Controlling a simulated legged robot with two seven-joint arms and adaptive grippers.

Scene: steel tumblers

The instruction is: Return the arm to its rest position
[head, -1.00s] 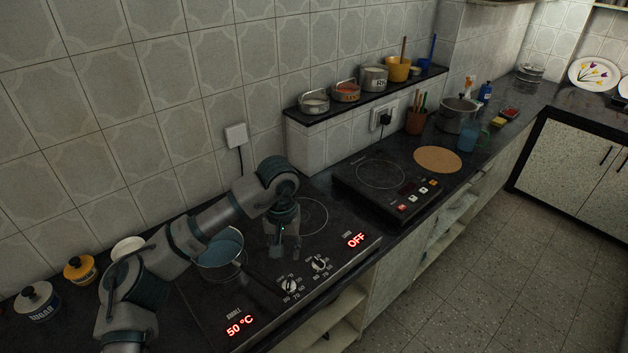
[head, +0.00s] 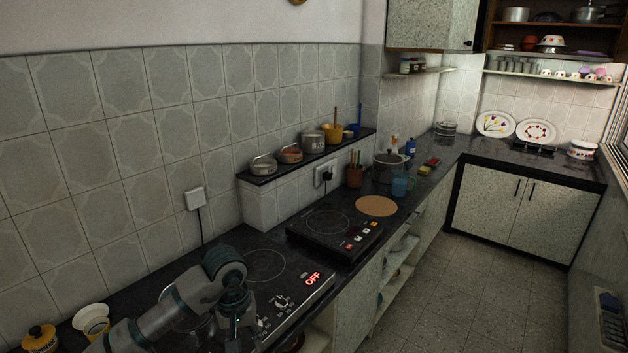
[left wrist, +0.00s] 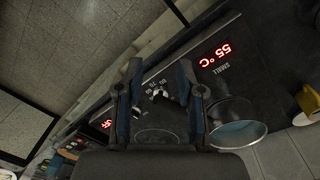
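My left arm comes in from the lower left of the head view. Its gripper (head: 238,328) hangs over the front part of the black cooktop (head: 292,292), near the knobs. In the left wrist view the two fingers of this gripper (left wrist: 160,78) stand apart with nothing between them. A knob on the cooktop shows in the gap beyond them. A pot (left wrist: 236,122) with bluish contents sits on the cooktop beside the fingers, apart from them. In the head view my arm mostly hides this pot. My right gripper is in neither view.
A second black hob (head: 330,228) stands farther along the counter, with a round brown board (head: 376,206) beyond it. A raised ledge (head: 310,157) holds several pots against the wall. A yellow-lidded jar (head: 40,338) and a white container (head: 92,318) stand at lower left.

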